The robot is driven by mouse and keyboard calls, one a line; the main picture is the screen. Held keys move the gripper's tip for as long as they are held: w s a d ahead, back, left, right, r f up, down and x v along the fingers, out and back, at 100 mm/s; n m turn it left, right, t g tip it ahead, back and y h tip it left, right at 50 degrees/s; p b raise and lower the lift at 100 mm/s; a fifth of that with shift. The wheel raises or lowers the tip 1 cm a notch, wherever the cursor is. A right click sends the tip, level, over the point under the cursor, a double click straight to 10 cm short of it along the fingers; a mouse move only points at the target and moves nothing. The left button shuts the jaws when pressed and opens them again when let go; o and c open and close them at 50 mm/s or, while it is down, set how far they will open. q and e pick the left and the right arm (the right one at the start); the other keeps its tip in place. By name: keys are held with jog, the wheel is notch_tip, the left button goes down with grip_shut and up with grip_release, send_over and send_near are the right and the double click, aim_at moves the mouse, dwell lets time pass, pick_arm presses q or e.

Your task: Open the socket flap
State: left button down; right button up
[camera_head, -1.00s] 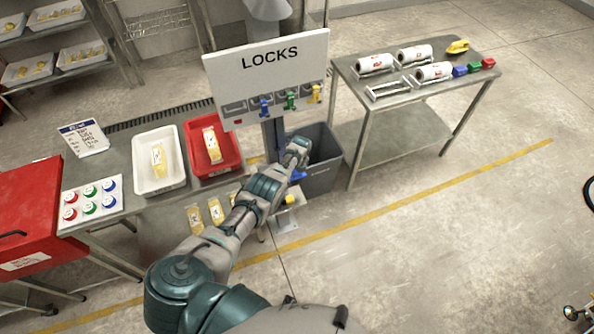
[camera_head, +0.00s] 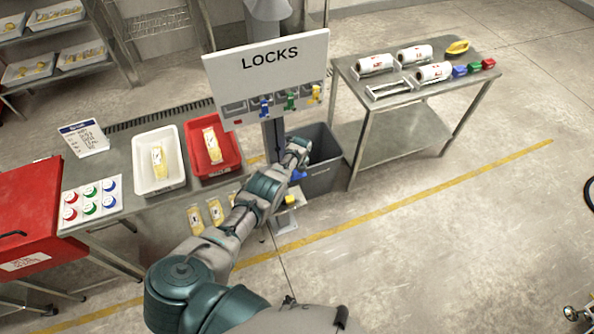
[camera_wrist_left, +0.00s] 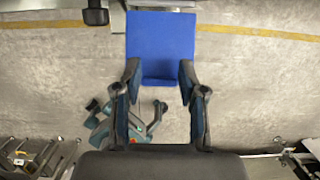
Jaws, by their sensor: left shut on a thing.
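A blue flap (camera_wrist_left: 160,45) fills the space between the fingers in the left wrist view. In the head view a small piece of blue (camera_head: 299,175) shows just below the end of my left arm. My left gripper (camera_wrist_left: 160,80) is shut on the blue flap, with one finger at each side of its lower end. In the head view the gripper (camera_head: 298,170) is mostly hidden by the wrist, so the socket behind the flap cannot be made out. A yellow part (camera_head: 290,199) shows just below. My right gripper is in neither view.
A LOCKS board (camera_head: 270,65) with blue, green and yellow locks stands above the gripper. A dark grey bin (camera_head: 322,178) is close to its right. A table with white and red trays (camera_head: 228,158) is at the left.

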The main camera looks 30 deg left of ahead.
pick_arm(q)
jog(key=shift+w+a+r, duration=0.25)
jog(key=c, duration=0.9)
grip_release()
jog(key=shift+c, duration=0.2)
jog(key=o, duration=0.3)
jog(key=shift+f, duration=0.15)
jog(key=shift+w+a+f, duration=0.1)
jog(key=shift+f, duration=0.15)
jog(key=shift+d+r, duration=0.2)
jog(key=shift+r, duration=0.3)
jog(key=shift+d+r, duration=0.15)
jog(key=shift+r, duration=0.35)
notch_tip(320, 180, up, 10)
jog(key=s+d, duration=0.1)
jog(key=shift+s+f, duration=0.2)
